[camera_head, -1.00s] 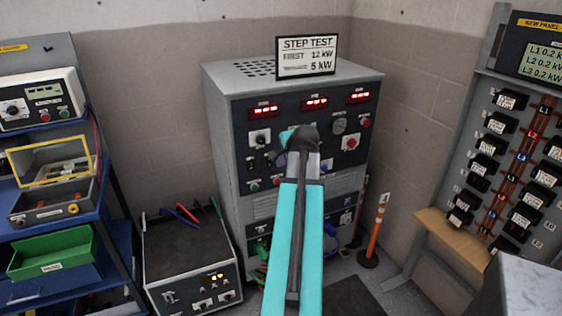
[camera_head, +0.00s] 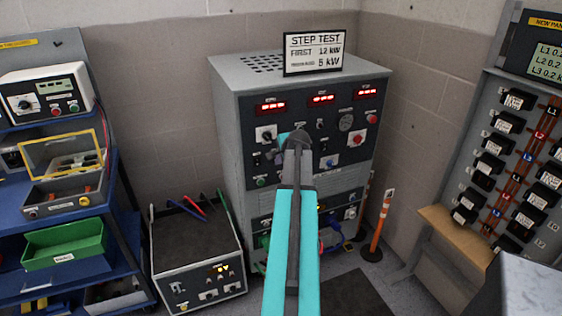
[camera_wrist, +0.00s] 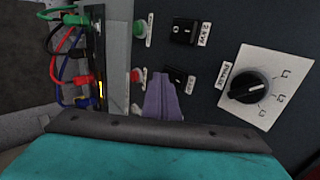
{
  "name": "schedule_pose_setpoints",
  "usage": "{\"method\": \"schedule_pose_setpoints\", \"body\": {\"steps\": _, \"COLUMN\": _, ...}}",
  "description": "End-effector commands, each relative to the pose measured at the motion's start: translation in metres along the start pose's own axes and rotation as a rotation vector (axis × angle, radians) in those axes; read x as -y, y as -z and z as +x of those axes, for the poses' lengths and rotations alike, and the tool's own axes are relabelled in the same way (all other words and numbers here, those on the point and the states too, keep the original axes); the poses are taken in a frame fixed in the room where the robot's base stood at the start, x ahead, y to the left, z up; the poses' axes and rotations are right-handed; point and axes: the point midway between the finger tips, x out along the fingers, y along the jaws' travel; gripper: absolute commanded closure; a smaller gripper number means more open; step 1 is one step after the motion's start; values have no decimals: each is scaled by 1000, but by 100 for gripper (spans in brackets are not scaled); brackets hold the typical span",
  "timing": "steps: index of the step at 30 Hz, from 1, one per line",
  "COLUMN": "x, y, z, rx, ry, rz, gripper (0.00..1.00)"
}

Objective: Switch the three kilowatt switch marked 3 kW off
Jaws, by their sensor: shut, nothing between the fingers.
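The grey test cabinet (camera_head: 232,130) has a dark front with dials, buttons and small switches. In the wrist view a black rocker switch (camera_wrist: 185,31) has a kW label (camera_wrist: 203,34) beside it; its digit is hard to read. A second black switch (camera_wrist: 178,76) lies below it, its label partly visible. My gripper (camera_wrist: 162,84) is shut and empty, its fingertips right beside this second switch in the picture. Contact cannot be told. I cannot tell which switch is marked 3 kW or its position. In the head view my arm hides the fingertips and part of the panel.
A rotary knob (camera_wrist: 250,87) is to the right of the switches, with green (camera_wrist: 139,28) and red (camera_wrist: 137,75) buttons to their left. Coloured cables (camera_wrist: 62,60) hang at the left. An orange post (camera_head: 380,228) stands by the cabinet; a low box (camera_head: 196,252) sits at its left.

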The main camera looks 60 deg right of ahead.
Motion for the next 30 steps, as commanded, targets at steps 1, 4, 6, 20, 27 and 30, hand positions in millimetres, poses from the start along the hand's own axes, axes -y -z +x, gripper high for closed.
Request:
{"method": "schedule_pose_setpoints", "body": {"steps": 1, "x": 4, "y": 0, "z": 3, "rx": 1, "ry": -1, "rz": 0, "gripper": 100}}
{"method": "schedule_pose_setpoints", "body": {"steps": 4, "x": 6, "y": 0, "z": 6, "rx": 1, "ry": -1, "rz": 0, "gripper": 100}}
{"method": "schedule_pose_setpoints", "body": {"steps": 6, "x": 7, "y": 0, "z": 8, "rx": 1, "ry": -1, "rz": 0, "gripper": 100}}
{"method": "schedule_pose_setpoints", "body": {"steps": 20, "x": 7, "y": -2, "z": 9, "rx": 2, "ry": 2, "rz": -1, "gripper": 100}}
{"method": "schedule_pose_setpoints", "body": {"steps": 27, "x": 10, "y": -18, "z": 15, "rx": 16, "ry": 34, "rz": -14, "gripper": 100}}
{"method": "schedule_pose_setpoints", "body": {"steps": 30, "x": 11, "y": -15, "z": 14, "rx": 13, "ry": 32, "rz": -12, "gripper": 100}}
